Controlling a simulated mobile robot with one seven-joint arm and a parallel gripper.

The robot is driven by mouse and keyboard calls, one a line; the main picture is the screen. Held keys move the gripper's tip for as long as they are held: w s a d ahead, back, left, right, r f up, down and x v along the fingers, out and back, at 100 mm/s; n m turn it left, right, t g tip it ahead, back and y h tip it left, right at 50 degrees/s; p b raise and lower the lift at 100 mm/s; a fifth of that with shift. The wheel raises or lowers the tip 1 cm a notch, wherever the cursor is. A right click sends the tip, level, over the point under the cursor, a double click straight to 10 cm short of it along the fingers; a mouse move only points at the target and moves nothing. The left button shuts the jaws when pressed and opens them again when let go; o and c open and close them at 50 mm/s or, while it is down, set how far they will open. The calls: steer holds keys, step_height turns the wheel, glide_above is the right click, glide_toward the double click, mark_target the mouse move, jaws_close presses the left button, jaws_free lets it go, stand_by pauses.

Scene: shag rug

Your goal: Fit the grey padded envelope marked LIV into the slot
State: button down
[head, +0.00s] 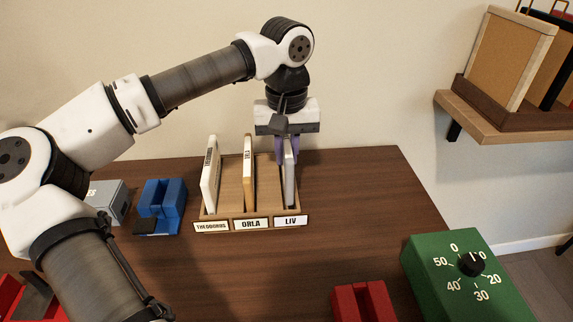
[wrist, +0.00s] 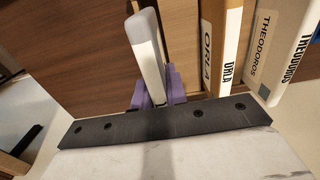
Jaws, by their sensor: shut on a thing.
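The grey padded envelope (head: 290,178) stands upright in the right-hand compartment of the wooden slot rack (head: 265,215), behind the label LIV (head: 291,221). My gripper (head: 287,150) is above that compartment, its purple fingers shut on the envelope's top edge. In the wrist view the pale envelope (wrist: 146,50) runs up between the purple fingers (wrist: 152,88). The marking on the envelope is not visible. Whether its lower edge touches the rack floor is hidden.
A white item marked THEODOROS (head: 210,175) and a tan-edged ORLA item (head: 248,172) stand in the other compartments. A blue holder (head: 165,200) is left of the rack. A green dial box (head: 465,275) and red block (head: 363,300) are at front right.

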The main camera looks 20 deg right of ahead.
steer(key=shift+f, duration=1.65)
steer(key=shift+f, duration=0.1)
steer(key=shift+f, duration=0.15)
steer(key=c, duration=1.4)
jaws_free()
step_height(320, 180, up, 12)
steer(key=shift+r+p, duration=0.25)
steer(key=shift+p, duration=0.3)
